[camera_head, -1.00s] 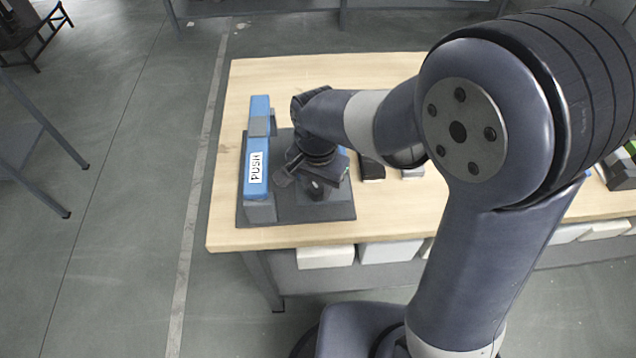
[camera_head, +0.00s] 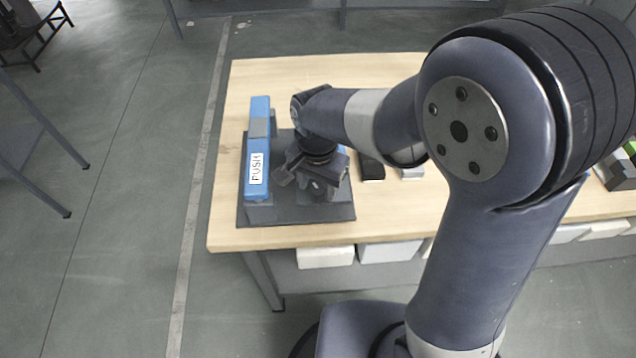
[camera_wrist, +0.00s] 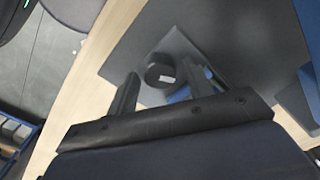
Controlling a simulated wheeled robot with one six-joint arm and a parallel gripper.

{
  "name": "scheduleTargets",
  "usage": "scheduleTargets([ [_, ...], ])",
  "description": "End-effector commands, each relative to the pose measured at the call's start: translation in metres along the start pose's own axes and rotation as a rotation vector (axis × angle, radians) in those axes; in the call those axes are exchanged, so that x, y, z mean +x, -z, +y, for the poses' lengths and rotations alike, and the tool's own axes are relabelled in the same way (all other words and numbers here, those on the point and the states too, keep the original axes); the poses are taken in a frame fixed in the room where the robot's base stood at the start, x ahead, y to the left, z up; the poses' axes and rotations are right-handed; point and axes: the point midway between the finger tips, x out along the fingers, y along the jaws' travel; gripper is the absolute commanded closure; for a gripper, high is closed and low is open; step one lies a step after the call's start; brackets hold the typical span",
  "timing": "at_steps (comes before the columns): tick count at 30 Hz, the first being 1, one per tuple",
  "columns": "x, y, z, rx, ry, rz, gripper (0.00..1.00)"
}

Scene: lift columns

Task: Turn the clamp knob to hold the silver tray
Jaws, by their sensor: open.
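A dark round knob (camera_wrist: 160,72) with a white mark on top shows in the wrist view, over a lighter grey plate-like part (camera_wrist: 176,42). I cannot tell whether that part is the silver tray. My gripper (camera_wrist: 164,78) is open, with one finger on each side of the knob in the picture; contact cannot be told. In the head view my gripper (camera_head: 311,182) is low over the dark fixture base (camera_head: 285,215) and covers most of the knob. A blue bar (camera_head: 258,150) labelled PUSH stands at the left of the base.
The base stands on a wooden table (camera_head: 290,75) near its front left corner. A small black block (camera_head: 372,170) and a grey one (camera_head: 412,173) lie right of the base. White bins (camera_head: 326,257) sit below the tabletop. The table's back left is clear.

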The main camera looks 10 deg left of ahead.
Motion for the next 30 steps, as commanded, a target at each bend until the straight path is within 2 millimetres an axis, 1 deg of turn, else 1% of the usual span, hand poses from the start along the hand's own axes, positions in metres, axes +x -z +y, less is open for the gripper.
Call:
scheduleTargets([
  [1,-0.008,0.0,0.0,0.0,0.001,0.001,0.51],
  [3,-0.015,0.0,0.0,0.0,0.0,0.0,0.51],
  [19,-0.062,0.0,0.0,0.0,0.001,0.001,0.51],
  [22,-0.066,0.0,0.0,0.0,0.001,0.001,0.51],
  [30,-0.064,0.0,0.0,-0.001,0.0,0.0,0.51],
])
